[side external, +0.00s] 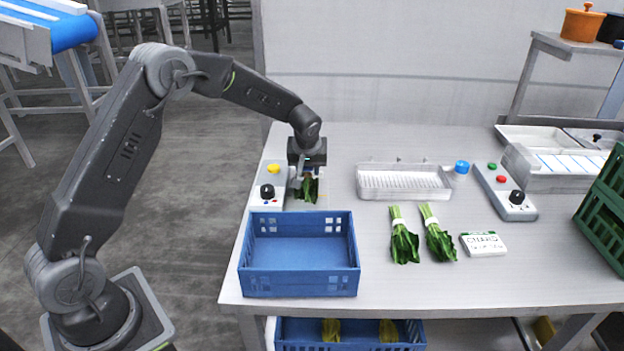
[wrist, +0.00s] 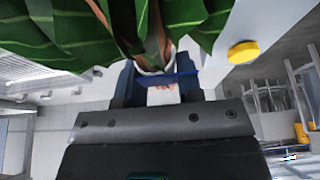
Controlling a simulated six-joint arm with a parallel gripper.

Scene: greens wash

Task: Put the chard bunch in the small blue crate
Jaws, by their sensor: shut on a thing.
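My gripper (side external: 307,172) is shut on a chard bunch (side external: 309,190), behind the small blue crate. The bunch's dark green leaves hang below the fingers in the side view. In the wrist view, big green leaves with pale veins (wrist: 60,30) and reddish stems fill the top, and the fingers (wrist: 162,85) close around a white band at the stems. The small blue crate (side external: 300,283) stands at the table's front left corner and looks empty inside. Two more green bunches (side external: 404,243) (side external: 439,240) with white bands lie on the table to its right.
A control box with a yellow button (side external: 273,169) and black knob stands left of my gripper. A white perforated tray (side external: 404,190) is to the right. Farther right are a label card (side external: 483,244), another control box (side external: 508,200) and a green crate (side external: 603,218).

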